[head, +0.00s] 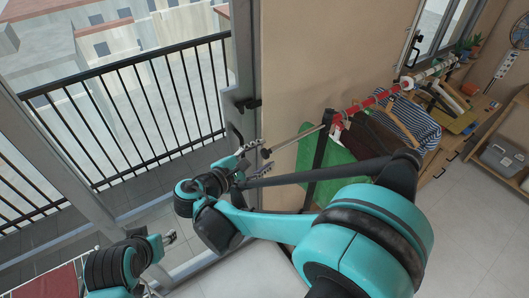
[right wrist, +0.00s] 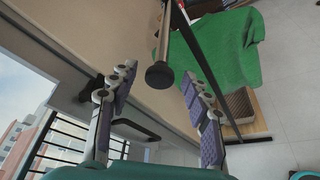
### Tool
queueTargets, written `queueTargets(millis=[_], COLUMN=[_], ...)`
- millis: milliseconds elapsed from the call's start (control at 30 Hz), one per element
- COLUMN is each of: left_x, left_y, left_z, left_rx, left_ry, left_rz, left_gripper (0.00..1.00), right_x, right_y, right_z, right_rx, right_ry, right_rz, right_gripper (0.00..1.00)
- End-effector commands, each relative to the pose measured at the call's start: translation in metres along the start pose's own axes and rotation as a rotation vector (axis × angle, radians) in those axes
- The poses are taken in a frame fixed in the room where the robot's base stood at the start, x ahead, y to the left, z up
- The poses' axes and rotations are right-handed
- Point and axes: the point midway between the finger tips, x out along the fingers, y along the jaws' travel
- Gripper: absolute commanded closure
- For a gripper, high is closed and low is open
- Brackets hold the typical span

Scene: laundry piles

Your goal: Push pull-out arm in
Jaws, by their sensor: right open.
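The pull-out arm (head: 296,140) is a thin metal rod with a dark round end cap, sticking out leftward from the clothes rack's red-sleeved rail. In the right wrist view, the rod's end cap (right wrist: 160,75) appears between my fingertips, with visible gaps on both sides. My right gripper (head: 250,163) is open and empty, just left of the cap in the head view. Its two purple-padded fingers also show in the right wrist view (right wrist: 158,78). My left gripper (head: 163,262) is at the lower left, with its fingers apart and nothing visible between them, far from the rod.
The clothes rack holds a green cloth (head: 318,158), dark garments and a striped shirt (head: 412,122). A beige wall (head: 315,50) stands behind the rod. A balcony railing (head: 135,115) is at the left. A grey bin (head: 503,157) is at the right; open floor lies before it.

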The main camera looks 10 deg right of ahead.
Motion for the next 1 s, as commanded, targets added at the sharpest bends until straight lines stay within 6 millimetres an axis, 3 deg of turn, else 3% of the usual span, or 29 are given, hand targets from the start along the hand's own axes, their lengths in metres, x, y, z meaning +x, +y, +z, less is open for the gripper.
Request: queueTargets(millis=[133, 433, 600, 633, 867, 1000], left_x=[0.0, 0.0, 0.0, 0.0, 0.0, 0.002], left_y=[0.0, 0.0, 0.0, 0.0, 0.0, 0.0], left_z=[0.0, 0.0, 0.0, 0.0, 0.0, 0.002], left_rx=[0.0, 0.0, 0.0, 0.0, 0.0, 0.0], left_ry=[0.0, 0.0, 0.0, 0.0, 0.0, 0.0], left_rz=[0.0, 0.0, 0.0, 0.0, 0.0, 0.0], left_gripper=[0.53, 0.53, 0.53, 0.53, 0.53, 0.53], right_x=[0.013, 0.016, 0.016, 0.016, 0.019, 0.035], right_y=[0.0, 0.0, 0.0, 0.0, 0.0, -0.001], right_z=[0.0, 0.0, 0.0, 0.0, 0.001, 0.008], right_rx=[0.0, 0.0, 0.0, 0.0, 0.0, 0.001], right_ry=[0.0, 0.001, 0.001, 0.001, 0.0, -0.002], right_rz=[-0.001, 0.0, 0.0, 0.0, 0.0, -0.002], right_gripper=[0.51, 0.51, 0.96, 1.0, 1.0, 1.0])
